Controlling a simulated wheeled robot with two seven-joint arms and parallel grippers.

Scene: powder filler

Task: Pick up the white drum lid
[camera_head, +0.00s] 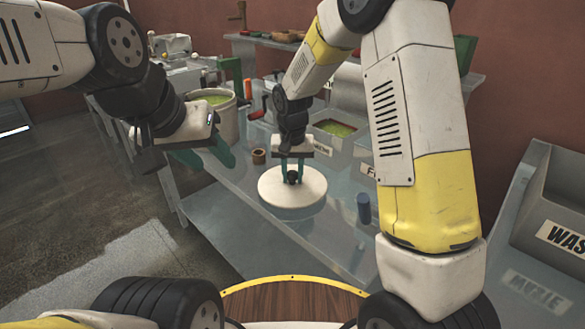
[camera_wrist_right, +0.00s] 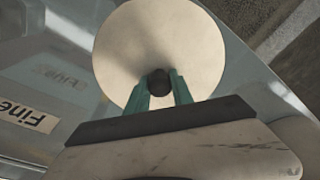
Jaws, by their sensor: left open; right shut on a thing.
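The white drum lid (camera_head: 292,192) is a round pale disc with a dark knob (camera_head: 292,177) at its middle. It lies on or just above the grey metal bench; I cannot tell which. My right gripper (camera_head: 292,172) is directly over it, with its green fingers shut on the knob. In the right wrist view the lid (camera_wrist_right: 150,45) fills the top middle, and the right gripper's fingers (camera_wrist_right: 160,88) hold the knob from both sides. My left gripper (camera_head: 215,155) is open and empty, beside the white drum (camera_head: 225,122), which has green contents and no lid on it.
A small brown cup (camera_head: 259,156) stands behind the lid, and a dark blue cylinder (camera_head: 364,208) stands to its right. A bin with green contents (camera_head: 336,129) is behind. A waste bin (camera_head: 560,225) is at the far right. The bench's front left part (camera_head: 225,215) is clear.

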